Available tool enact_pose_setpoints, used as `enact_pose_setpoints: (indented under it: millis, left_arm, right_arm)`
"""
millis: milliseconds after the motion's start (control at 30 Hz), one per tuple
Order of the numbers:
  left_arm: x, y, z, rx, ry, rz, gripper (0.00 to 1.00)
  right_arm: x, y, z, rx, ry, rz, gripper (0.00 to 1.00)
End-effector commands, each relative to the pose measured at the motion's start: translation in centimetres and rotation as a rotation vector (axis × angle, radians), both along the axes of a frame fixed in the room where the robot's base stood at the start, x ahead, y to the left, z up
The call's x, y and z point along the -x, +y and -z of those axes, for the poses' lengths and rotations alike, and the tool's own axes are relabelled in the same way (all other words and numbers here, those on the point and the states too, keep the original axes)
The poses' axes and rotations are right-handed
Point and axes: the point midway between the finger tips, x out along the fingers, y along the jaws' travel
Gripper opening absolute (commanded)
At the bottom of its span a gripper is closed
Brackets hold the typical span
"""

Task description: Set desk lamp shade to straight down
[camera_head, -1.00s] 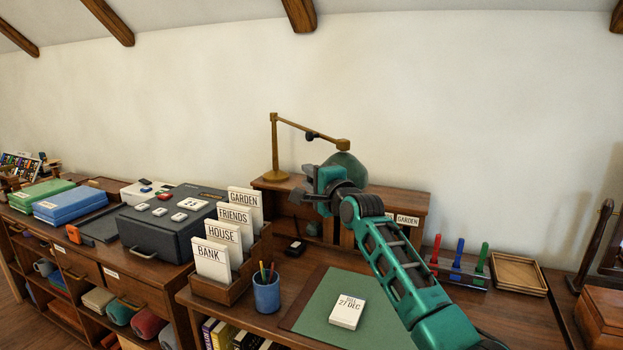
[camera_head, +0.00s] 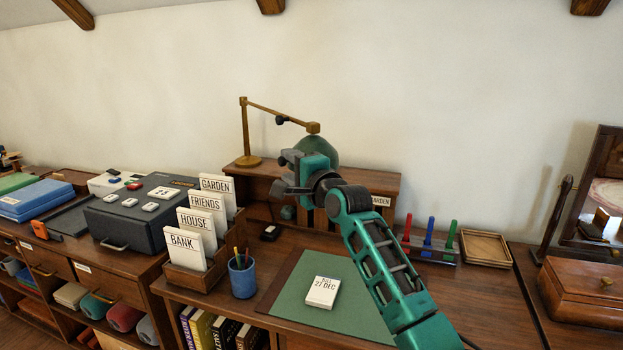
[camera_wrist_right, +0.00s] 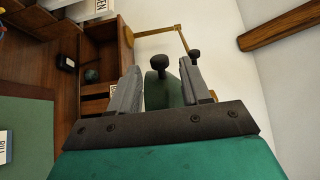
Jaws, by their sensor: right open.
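The desk lamp has a brass stand and arm (camera_head: 283,115) and stands on the small wooden desk shelf. Its green shade (camera_head: 322,150) hangs at the right end of the arm, partly hidden behind my right gripper (camera_head: 284,174). In the right wrist view the shade (camera_wrist_right: 158,94) shows between the two fingers, with a dark knob (camera_wrist_right: 159,64) on it. My right gripper (camera_wrist_right: 156,90) is open, its fingers on either side of the shade's outline; I cannot tell whether they touch it. My left gripper is not in view.
A letter rack (camera_head: 196,278) with labelled cards and a blue pencil cup (camera_head: 243,277) stand at the desk's left. A green desk mat (camera_head: 285,316) bears a date card. Coloured stamps (camera_head: 428,235) and a wooden tray (camera_head: 484,246) sit at right.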

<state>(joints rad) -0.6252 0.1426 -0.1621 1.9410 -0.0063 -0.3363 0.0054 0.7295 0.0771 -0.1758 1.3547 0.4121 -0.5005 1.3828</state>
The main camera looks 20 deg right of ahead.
Motion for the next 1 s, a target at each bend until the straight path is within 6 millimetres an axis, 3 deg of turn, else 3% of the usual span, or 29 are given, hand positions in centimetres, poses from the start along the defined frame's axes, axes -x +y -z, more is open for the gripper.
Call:
enact_pose_setpoints:
  millis: [500,1000]
  left_arm:
    - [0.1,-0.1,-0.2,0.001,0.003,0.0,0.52]
    - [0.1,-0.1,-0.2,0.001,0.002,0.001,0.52]
  right_arm:
    - [7.1,-2.1,0.1,0.001,0.001,0.001,0.47]
    - [8.2,-2.4,0.0,0.001,0.001,0.001,0.47]
